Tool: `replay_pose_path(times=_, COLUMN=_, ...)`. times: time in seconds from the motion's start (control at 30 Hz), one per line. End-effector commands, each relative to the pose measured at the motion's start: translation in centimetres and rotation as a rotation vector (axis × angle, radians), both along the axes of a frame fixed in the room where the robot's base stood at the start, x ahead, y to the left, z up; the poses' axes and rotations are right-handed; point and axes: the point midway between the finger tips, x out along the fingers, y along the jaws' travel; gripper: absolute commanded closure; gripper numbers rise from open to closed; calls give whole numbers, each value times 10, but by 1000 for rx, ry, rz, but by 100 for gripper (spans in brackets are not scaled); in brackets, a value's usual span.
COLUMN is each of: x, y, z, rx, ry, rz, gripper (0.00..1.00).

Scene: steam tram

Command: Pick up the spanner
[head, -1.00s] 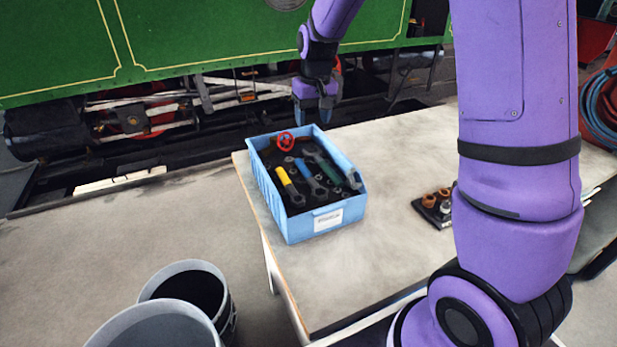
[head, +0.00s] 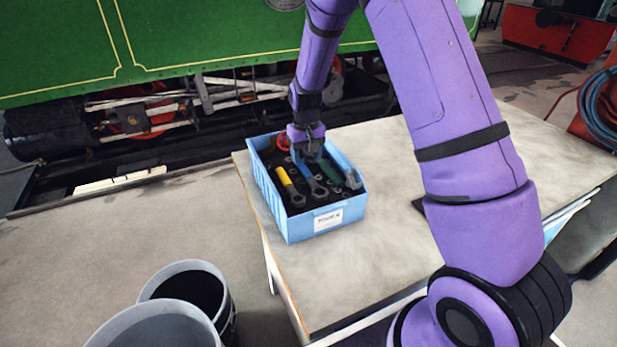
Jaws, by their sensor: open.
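The blue bin (head: 272,206) stands on the table and holds several tools. A spanner with a blue handle (head: 307,172) lies in the middle, its grey ring end (head: 319,191) towards the front. A tool with a yellow handle (head: 287,181) lies to its left. A green-handled tool (head: 331,171) with a grey end (head: 352,180) lies to its right. Which one is the spanner meant, I cannot tell. My gripper (head: 307,154) is open and points down into the back part of the bin, over the blue handle's far end. Whether it touches anything is hidden.
The bin's walls surround the tools closely. The table top (head: 400,240) in front and to the right is mostly clear. Two buckets (head: 195,285) stand on the floor at front left. The green tram (head: 200,35) is behind the table.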

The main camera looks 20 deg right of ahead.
Motion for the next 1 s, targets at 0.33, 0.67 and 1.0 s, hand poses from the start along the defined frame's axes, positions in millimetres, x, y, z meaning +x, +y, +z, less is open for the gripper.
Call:
replay_pose_path(times=0.33, x=3, y=2, z=-41, rx=0, ry=4, rz=-1, gripper=42)
replay_pose_path(times=0.67, x=4, y=2, z=-51, rx=0, ry=0, rz=0, gripper=42)
replay_pose_path(times=1.0, x=4, y=2, z=-50, rx=0, ry=0, rz=0, gripper=100)
